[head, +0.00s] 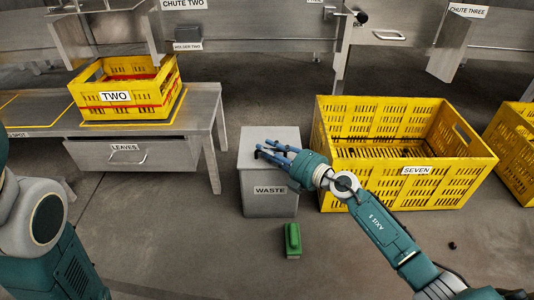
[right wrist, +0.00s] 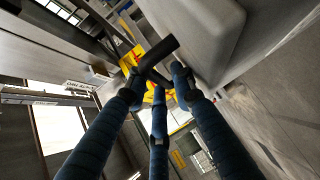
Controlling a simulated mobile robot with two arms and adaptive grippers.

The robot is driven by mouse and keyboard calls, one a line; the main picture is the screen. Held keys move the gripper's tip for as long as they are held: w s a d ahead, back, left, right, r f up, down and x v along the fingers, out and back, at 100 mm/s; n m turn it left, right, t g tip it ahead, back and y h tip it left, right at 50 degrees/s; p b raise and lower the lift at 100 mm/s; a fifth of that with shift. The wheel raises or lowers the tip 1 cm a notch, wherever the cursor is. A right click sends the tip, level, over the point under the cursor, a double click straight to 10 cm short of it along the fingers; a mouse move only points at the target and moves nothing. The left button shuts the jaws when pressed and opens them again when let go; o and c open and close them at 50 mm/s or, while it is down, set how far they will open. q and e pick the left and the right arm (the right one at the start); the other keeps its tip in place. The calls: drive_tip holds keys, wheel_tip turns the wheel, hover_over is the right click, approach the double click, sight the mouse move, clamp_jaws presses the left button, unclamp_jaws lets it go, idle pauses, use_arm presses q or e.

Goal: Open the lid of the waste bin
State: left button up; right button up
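The grey waste bin (head: 268,200), with a WASTE label on its front, stands on the floor in the middle of the head view. Its flat grey lid (head: 280,132) is down. My right gripper (head: 268,150) is over the lid, with its blue fingers spread and pointing left. In the right wrist view a dark handle bar (right wrist: 160,56) lies by the fingertips, beside the pale bin surface (right wrist: 205,35). The fingers are apart, and I cannot tell whether any touches the bar. My left arm shows at the left edge, but its gripper is out of view.
A yellow crate labelled SEVEN (head: 416,190) stands close to the bin's right. A metal bench (head: 207,112) with yellow crate TWO (head: 125,95) and a LEAVES drawer (head: 130,153) is at left. A green object (head: 292,240) lies before the bin. A small dark ball (head: 452,245) lies at right.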

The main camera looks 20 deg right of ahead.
drive_tip(key=shift+w+a, duration=0.2)
drive_tip(key=shift+w, duration=0.15)
clamp_jaws()
